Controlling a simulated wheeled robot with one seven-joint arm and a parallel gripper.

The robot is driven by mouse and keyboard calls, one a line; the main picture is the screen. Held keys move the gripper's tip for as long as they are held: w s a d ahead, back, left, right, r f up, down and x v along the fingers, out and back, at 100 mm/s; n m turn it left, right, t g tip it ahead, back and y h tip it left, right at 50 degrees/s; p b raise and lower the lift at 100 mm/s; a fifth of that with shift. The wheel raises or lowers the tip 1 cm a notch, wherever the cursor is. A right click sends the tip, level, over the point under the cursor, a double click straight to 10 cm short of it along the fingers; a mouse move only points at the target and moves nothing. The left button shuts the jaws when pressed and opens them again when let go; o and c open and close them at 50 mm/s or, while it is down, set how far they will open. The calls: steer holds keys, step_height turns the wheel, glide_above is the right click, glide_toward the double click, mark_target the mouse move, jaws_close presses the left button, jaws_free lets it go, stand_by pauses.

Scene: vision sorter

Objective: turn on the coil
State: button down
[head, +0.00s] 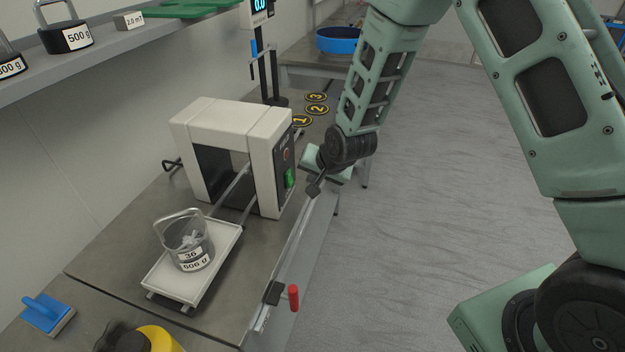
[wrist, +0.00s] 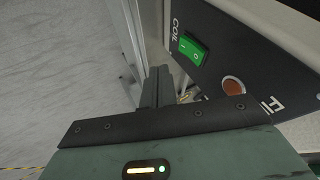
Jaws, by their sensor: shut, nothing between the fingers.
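The coil (head: 227,122) is a cream, box-shaped frame on the bench, with a dark control panel on its right side. A green rocker switch (head: 290,178) sits low on that panel. In the wrist view the switch (wrist: 193,48) is beside the word COIL and carries I and 0 marks; it looks lit green. A round reddish-brown lamp or button (wrist: 233,87) is on the same panel. My gripper (head: 314,188) is shut and empty, just right of the panel. In the wrist view its fingers (wrist: 156,88) are below and left of the switch, apart from it.
A red-handled lever (head: 293,297) is at the bench's front edge. Numbered yellow-black discs (head: 317,108) and a scale stand (head: 272,60) are behind the coil. Open floor lies right.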

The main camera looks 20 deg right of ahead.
steer(key=b+v, duration=0.1)
steer(key=v, duration=0.8)
steer(key=shift+f, duration=0.1)
